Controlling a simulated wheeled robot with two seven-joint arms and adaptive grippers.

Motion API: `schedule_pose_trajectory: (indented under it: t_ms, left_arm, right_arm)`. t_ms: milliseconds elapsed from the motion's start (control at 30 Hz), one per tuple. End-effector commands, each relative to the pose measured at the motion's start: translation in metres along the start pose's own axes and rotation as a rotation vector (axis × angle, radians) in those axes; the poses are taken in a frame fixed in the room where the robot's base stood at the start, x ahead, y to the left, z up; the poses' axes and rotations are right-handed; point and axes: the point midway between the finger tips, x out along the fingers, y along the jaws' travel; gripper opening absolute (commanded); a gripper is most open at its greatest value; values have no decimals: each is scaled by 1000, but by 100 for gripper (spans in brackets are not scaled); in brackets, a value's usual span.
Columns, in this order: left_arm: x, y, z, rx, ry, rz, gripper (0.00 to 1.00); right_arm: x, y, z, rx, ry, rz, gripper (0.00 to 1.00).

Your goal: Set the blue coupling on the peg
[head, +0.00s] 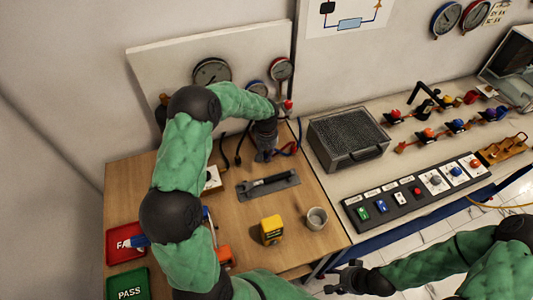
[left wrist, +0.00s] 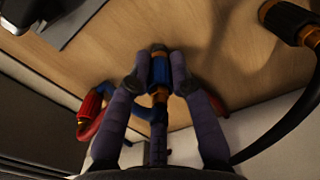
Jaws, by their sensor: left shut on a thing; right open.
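My left gripper (head: 266,154) reaches down near the back right of the wooden table. In the left wrist view its two fingers (left wrist: 158,76) are shut on the blue coupling (left wrist: 159,70), which has a brass-coloured end and a dark tip. In the head view the gripper and arm hide the coupling. I cannot make out the peg for certain in either view. My right gripper (head: 347,278) is open and empty at the lower middle, off the table's right edge.
A red coupling (left wrist: 90,105) and a black hose end (left wrist: 284,16) flank the left gripper. A grey plate with a tool (head: 268,185), a yellow block (head: 271,230) and a grey cup (head: 317,218) stand in front. A metal box (head: 347,138) is to the right.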

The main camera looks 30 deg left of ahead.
Motion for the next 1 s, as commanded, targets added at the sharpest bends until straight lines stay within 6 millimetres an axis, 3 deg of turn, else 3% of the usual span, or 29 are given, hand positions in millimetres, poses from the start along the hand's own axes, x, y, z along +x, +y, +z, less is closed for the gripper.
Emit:
schedule_pose_trajectory:
  t_ms: [1000]
  left_arm:
    - [10, 0, 0, 0, 0, 0, 0]
  right_arm:
    - [7, 3, 0, 0, 0, 0, 55]
